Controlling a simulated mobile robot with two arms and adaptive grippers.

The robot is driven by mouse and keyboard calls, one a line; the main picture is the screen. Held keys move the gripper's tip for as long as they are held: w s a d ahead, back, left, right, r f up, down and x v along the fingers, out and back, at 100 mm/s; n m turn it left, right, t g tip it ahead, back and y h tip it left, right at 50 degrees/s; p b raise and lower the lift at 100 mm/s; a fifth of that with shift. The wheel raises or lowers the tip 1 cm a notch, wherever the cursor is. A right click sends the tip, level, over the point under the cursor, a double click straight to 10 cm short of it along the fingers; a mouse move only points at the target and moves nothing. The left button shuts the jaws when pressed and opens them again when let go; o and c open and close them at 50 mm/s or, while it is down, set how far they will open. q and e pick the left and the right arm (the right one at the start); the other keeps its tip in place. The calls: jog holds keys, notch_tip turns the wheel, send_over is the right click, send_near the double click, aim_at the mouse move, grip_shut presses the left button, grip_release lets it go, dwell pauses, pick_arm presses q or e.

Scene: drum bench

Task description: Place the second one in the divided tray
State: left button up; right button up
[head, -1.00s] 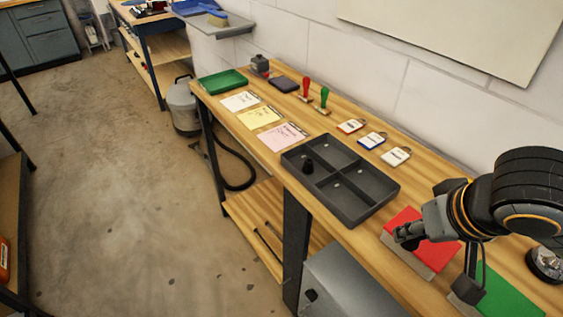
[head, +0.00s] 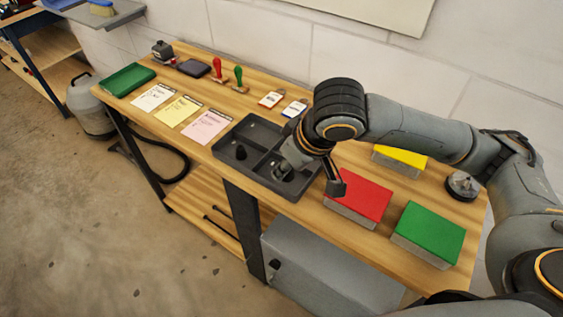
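The dark divided tray (head: 258,132) lies on the wooden bench. A small black knob-like piece (head: 241,153) stands in its left compartment. My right gripper (head: 311,180) reaches over the tray's near right corner. Its fingers are spread apart, one low over the near right compartment and the other outside the tray, by the red-topped block. I see nothing held between them, though the wrist hides part of the tray and the far finger blends with the dark tray. My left gripper is not in view.
Red (head: 360,193), green (head: 430,233) and yellow (head: 400,160) topped blocks sit right of the tray, with a round metal piece (head: 462,186) behind.

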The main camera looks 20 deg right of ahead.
jog(key=w+f, duration=0.4)
jog(key=w+d+f, duration=0.1)
jog(key=w+f, duration=0.1)
jog(key=shift+w+f, duration=0.25)
jog(key=shift+w+f+p, duration=0.15)
jog(key=shift+f+p, duration=0.55)
jog(key=shift+f, duration=1)
jog(key=shift+f, duration=0.15)
jog(key=o, duration=0.5)
jog(key=shift+o, duration=0.2)
jog(key=v, duration=1.2)
jog(key=shift+d, duration=0.1)
